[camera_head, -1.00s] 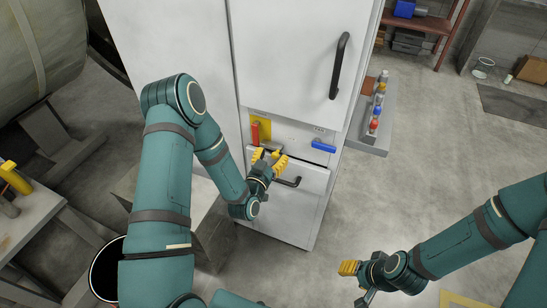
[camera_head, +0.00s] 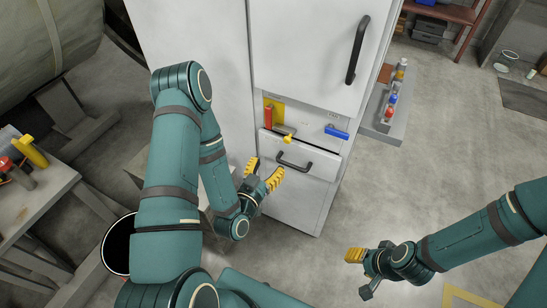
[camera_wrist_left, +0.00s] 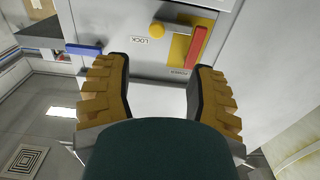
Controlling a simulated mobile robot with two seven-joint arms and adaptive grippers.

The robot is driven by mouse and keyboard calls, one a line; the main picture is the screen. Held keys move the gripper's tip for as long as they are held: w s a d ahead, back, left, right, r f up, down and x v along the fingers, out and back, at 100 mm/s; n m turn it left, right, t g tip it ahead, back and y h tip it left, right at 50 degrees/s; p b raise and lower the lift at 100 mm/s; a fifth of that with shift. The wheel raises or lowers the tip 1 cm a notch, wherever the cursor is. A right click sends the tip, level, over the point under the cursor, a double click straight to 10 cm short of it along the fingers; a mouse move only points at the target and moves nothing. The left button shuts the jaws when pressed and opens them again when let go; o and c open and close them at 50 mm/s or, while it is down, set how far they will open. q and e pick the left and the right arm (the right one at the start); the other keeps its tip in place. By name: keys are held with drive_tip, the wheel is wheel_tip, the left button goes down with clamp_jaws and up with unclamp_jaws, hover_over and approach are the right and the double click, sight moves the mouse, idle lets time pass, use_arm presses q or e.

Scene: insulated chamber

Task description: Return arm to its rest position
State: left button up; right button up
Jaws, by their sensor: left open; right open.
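My left gripper (camera_head: 264,174) is open and empty, in front of the lower part of the white cabinet (camera_head: 292,215). In the left wrist view its two yellow-padded fingers (camera_wrist_left: 158,95) are spread apart with nothing between them. Beyond them are a red handle (camera_wrist_left: 196,48) on a yellow plate, a yellow knob (camera_wrist_left: 157,30) and a blue handle (camera_wrist_left: 84,49). The gripper is apart from these. My right gripper (camera_head: 361,271) is open and empty over the floor at the lower right.
The cabinet has a large upper door with a black handle (camera_head: 357,50) and a lower drawer with a black handle (camera_head: 294,162). A grey shelf with bottles (camera_head: 392,105) is at its right side. A workbench (camera_head: 35,205) stands at the left.

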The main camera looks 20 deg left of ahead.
use_arm(q)
drive_tip(key=shift+s, duration=0.25)
drive_tip(key=shift+d, duration=0.1)
idle(0.3)
drive_tip(key=s+d+f+g+h, duration=0.2)
drive_tip(key=d+f+g, duration=0.5)
drive_tip(key=f+g, duration=0.1)
drive_tip(key=s+d+f+n+g+h, duration=0.1)
drive_tip(key=s+d+f+n+g, duration=0.1)
drive_tip(key=s+d+g, duration=0.3)
drive_tip(key=s+g, duration=0.3)
drive_tip(key=s, duration=0.1)
drive_tip(key=shift+d, duration=0.35)
idle(0.4)
